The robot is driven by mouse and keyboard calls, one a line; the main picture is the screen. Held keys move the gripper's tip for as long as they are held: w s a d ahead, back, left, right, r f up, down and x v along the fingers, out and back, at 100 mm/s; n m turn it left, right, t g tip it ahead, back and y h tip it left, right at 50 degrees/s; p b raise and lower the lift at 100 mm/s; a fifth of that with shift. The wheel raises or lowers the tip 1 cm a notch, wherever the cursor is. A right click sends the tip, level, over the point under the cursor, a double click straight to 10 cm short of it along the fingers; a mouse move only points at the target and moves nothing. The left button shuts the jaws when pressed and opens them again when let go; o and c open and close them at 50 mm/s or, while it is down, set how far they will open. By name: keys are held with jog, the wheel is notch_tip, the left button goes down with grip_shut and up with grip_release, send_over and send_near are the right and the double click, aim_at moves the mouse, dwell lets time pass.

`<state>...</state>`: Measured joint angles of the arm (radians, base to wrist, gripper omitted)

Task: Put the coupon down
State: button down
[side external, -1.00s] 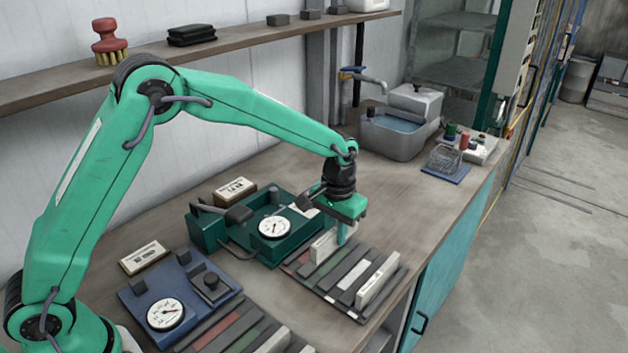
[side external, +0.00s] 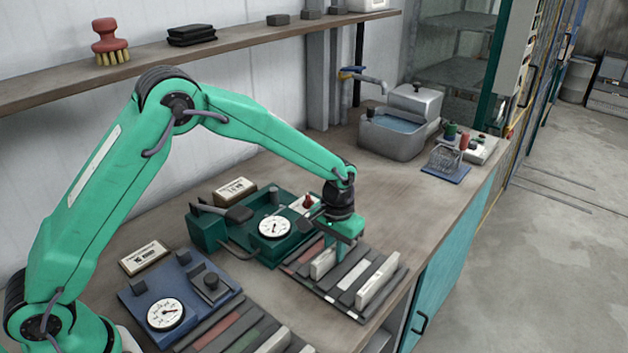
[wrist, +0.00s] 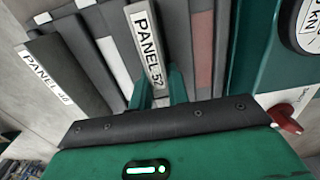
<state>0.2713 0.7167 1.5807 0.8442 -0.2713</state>
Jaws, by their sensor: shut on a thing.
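My gripper (side external: 340,250) is shut on a pale coupon (side external: 322,263) with its fingers pointing down, over the dark slotted rack (side external: 345,304). In the wrist view, my fingers (wrist: 158,88) stand on either side of this coupon (wrist: 145,45), which is labelled PANEL 52. The coupon stands on edge, in line with the rack's strips. Its lower edge is at the rack, but I cannot tell whether it touches the bottom. A second labelled coupon (side external: 377,282) stands at the rack's right; it is at left in the wrist view (wrist: 45,78).
A green gauge device (side external: 275,229) with a red knob (side external: 308,201) sits just behind the rack. A blue gauge device (side external: 165,314) and another strip rack (side external: 235,330) are at the front left. A sink (side external: 400,130) and a wire holder (side external: 445,160) are at the back right.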

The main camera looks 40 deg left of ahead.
aim_at(335, 246)
jog(key=shift+f, duration=0.15)
jog(key=c, duration=1.3)
grip_release()
jog(key=shift+c, duration=0.2)
notch_tip(335, 246, up, 12)
jog(key=shift+r, duration=0.2)
jog(key=shift+r, duration=0.1)
